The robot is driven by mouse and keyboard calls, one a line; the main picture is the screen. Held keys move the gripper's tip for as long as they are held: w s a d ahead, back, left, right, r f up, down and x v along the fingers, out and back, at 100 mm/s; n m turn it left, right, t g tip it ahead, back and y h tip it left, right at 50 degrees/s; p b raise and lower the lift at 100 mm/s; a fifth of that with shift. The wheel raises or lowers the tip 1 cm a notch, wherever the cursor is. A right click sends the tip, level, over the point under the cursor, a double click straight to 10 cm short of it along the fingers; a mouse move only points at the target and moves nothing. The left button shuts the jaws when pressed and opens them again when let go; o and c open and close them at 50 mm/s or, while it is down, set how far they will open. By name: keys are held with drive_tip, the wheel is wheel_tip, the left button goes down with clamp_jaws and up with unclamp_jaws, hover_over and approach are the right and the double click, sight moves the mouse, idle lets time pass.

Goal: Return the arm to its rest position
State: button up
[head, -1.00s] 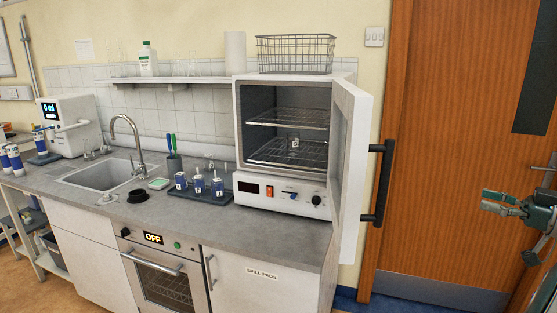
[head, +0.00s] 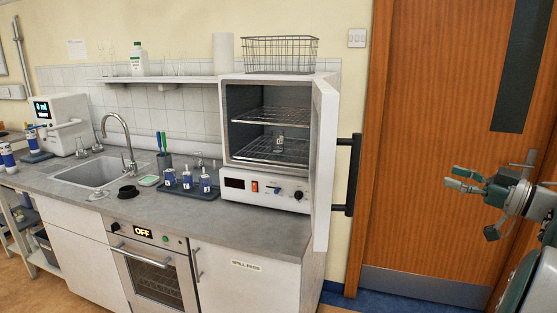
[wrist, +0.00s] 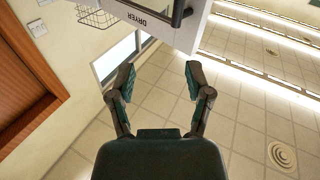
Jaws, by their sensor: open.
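My gripper (head: 464,179) is at the right of the head view, in front of the brown door. It is open and empty, and apart from everything around it. In the wrist view my gripper (wrist: 160,82) shows two dark green fingers spread apart, with ceiling tiles behind them. Part of my arm is cut off by the right edge of the head view.
A white dryer (head: 262,190) stands on the counter (head: 265,234) with its door (head: 326,165) swung open toward the right. Inside, a small item (head: 279,146) sits on the lower rack. The brown room door (head: 430,150) is behind my gripper. Space lies between gripper and dryer door.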

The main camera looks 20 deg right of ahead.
drive_tip(key=w+a+r+m+t+h, duration=0.3)
drive_tip(key=w+a+r+t+h, duration=0.25)
drive_tip(key=w, duration=0.45)
drive_tip(key=a+f+m+g+h, duration=0.2)
drive_tip(key=a+m+g+h, duration=0.25)
drive_tip(key=a+h, duration=0.4)
drive_tip(key=s+a+f+g+y, duration=0.3)
drive_tip(key=s+a+f+g, duration=0.3)
drive_tip(key=s+a+f, duration=0.4)
drive_tip(key=s+a+f+n+g+y, duration=0.1)
drive_tip(key=s+a+f+g+y, duration=0.2)
drive_tip(key=s+a+f+g, duration=0.3)
drive_tip(key=s+a+f, duration=0.3)
drive_tip(key=a+f, duration=0.3)
drive_tip(key=f, duration=0.2)
drive_tip(key=shift+s, duration=0.35)
